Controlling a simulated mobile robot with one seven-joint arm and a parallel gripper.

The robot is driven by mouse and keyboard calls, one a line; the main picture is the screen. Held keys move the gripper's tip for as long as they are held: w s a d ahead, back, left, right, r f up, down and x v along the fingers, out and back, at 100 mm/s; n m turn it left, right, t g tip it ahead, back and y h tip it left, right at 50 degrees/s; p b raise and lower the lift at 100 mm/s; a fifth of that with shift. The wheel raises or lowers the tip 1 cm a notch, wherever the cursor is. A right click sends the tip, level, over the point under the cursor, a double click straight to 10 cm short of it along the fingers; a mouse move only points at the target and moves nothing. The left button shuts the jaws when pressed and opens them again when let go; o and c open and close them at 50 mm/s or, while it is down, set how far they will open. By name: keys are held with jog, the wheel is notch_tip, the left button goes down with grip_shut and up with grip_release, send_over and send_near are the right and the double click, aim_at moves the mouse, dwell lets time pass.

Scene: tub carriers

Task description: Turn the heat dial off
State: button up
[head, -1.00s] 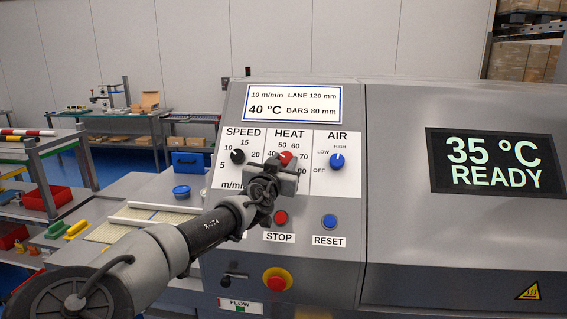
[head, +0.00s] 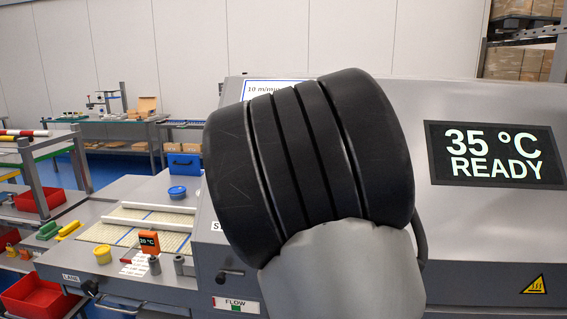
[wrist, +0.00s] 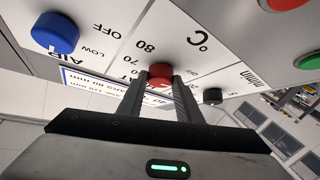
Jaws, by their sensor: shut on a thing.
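The red heat dial (wrist: 160,70) shows in the wrist view on the white panel, with its scale numbers 70 and 80 and the °C mark around it. My gripper (wrist: 160,84) has its two fingers on either side of the dial and is shut on it. The fingers hide part of the dial, and I cannot tell where its pointer stands. In the head view my own arm covers the dials and my gripper. The machine's display (head: 495,154) reads 35 °C READY.
The blue air dial (wrist: 55,33) and the black speed dial (wrist: 213,96) flank the heat dial. A red button (wrist: 285,4) and a green button (wrist: 308,61) are nearby. A lane (head: 140,225) lies left of the machine, with an orange 20 °C gauge (head: 149,243).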

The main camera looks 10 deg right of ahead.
jog(key=shift+d+n+y, duration=0.2)
jog(key=shift+n+y, duration=0.2)
jog(key=shift+n, duration=0.3)
jog(key=o, duration=1)
jog(key=shift+o, duration=0.2)
jog(key=s+d+r+b, duration=0.1)
jog(key=s+b, duration=0.1)
jog(key=s, duration=1.5)
jog(key=shift+s+d+r, duration=0.15)
jog(key=shift+d+r, duration=0.1)
